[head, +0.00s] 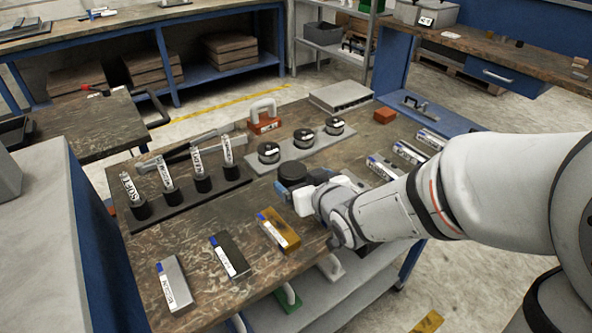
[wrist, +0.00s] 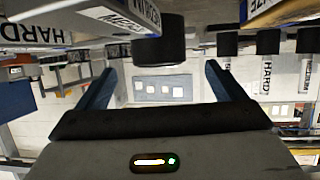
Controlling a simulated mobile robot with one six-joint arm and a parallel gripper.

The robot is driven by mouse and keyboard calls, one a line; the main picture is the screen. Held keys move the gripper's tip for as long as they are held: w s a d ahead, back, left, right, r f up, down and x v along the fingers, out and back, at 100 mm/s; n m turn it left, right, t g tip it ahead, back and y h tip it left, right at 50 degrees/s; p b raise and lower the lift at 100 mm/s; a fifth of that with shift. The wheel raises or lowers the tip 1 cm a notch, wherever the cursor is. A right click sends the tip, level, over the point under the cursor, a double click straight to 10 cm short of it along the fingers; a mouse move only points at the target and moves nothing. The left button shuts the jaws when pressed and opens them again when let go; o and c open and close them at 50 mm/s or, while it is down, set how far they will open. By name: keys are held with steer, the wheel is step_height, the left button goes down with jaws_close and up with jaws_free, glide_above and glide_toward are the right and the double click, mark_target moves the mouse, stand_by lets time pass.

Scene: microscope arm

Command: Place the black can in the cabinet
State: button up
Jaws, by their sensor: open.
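A short dark cylinder, which I take for the black can (head: 292,172), stands on the wooden table just beyond my gripper (head: 301,190) in the head view. The wrist view shows a black cylinder (wrist: 160,50) at top centre, between the lines of the two blue fingers. My gripper (wrist: 160,80) is open, with its fingers well apart; contact with the cylinder cannot be made out. I cannot clearly identify the cabinet in either view.
A grey tray (head: 290,157) with black round pieces lies behind the can. A dark rack (head: 180,205) with labelled upright pieces stands left. Labelled blocks, including a yellow one (head: 279,230), lie near the front edge. A red-brown block (head: 384,116) sits at the back right.

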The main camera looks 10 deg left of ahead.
mark_target(297, 175)
steer(key=shift+x, duration=2.65)
steer(key=shift+d+r, duration=0.1)
steer(key=shift+c, duration=0.3)
steer(key=c, duration=1.3)
